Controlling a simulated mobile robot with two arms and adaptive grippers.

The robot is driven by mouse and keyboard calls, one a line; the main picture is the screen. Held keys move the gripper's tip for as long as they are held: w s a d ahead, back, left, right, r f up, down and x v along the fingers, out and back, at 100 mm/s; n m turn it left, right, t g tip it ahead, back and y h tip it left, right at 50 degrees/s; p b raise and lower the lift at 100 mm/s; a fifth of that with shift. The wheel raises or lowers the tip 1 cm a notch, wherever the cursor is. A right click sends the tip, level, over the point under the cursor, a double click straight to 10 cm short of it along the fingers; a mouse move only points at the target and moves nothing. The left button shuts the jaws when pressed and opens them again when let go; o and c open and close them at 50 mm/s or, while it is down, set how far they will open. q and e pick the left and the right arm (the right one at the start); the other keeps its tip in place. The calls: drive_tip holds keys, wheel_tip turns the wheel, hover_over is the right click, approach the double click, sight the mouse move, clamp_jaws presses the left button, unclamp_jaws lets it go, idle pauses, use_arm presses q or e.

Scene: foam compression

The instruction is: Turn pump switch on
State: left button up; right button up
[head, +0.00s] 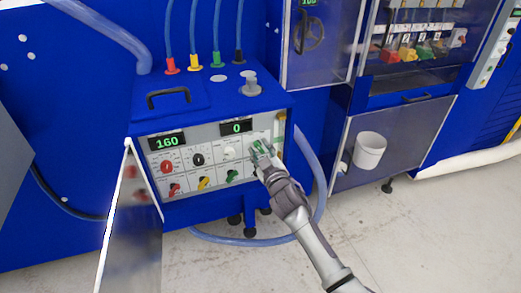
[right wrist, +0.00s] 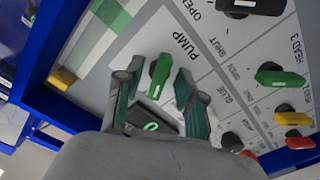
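The pump switch (right wrist: 160,75) is a green handle on the white control panel, beside the printed word PUMP in the right wrist view. My right gripper (right wrist: 155,92) has one finger on each side of it, with gaps visible between fingers and handle. Contact with the panel cannot be told. In the head view my right gripper (head: 262,152) is at the right part of the control panel (head: 208,178) and largely covers the switch. A green 0 shows on the display (right wrist: 152,126) between the fingers. My left gripper is not in view.
Other knobs sit close by, including a red knob (head: 167,166) and a green valve handle (right wrist: 280,76). The left display (head: 167,142) reads 160. An open metal door (head: 133,225) stands at the lower left.

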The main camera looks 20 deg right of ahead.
clamp_jaws()
drive_tip(key=shift+m, duration=0.4)
drive_tip(key=m+p, duration=0.1)
drive_tip(key=m, duration=0.4)
drive_tip(key=m+p, duration=0.1)
drive_tip(key=m, duration=0.5)
idle(0.8)
unclamp_jaws()
